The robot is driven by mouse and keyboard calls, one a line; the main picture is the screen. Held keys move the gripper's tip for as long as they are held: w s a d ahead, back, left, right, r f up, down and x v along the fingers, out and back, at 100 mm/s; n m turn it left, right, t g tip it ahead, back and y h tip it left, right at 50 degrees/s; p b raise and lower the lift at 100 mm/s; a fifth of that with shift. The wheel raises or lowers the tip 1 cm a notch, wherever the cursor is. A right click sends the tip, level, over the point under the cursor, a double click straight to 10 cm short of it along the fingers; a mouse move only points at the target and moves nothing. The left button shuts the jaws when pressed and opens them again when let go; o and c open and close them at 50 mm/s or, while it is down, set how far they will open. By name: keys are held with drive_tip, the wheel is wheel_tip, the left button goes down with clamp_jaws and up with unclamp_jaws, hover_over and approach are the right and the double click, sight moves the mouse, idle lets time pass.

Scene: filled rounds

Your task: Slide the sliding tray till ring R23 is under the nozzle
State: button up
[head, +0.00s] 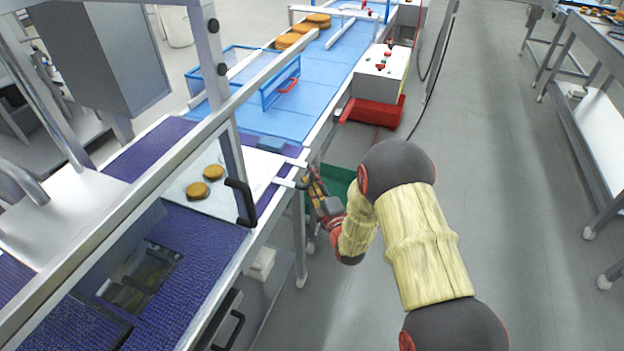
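A pale flat tray (232,165) lies on the purple belt under the metal guard frame, with two light metal bars (292,182) reaching out over the table's right edge. Two brown rounds (197,190) lie on it, one behind the other. I cannot read any ring number, R23 included, and I cannot make out the nozzle. My gripper (314,186) is low beside the table's right edge, close to the ends of the bars. Whether it touches them, and how its fingers stand, is too small to tell.
A black handle (241,201) hangs on the guard post. A blue-framed guard (268,92) stands on the blue belt behind.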

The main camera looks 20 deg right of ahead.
drive_tip(key=c, duration=0.7)
clamp_jaws()
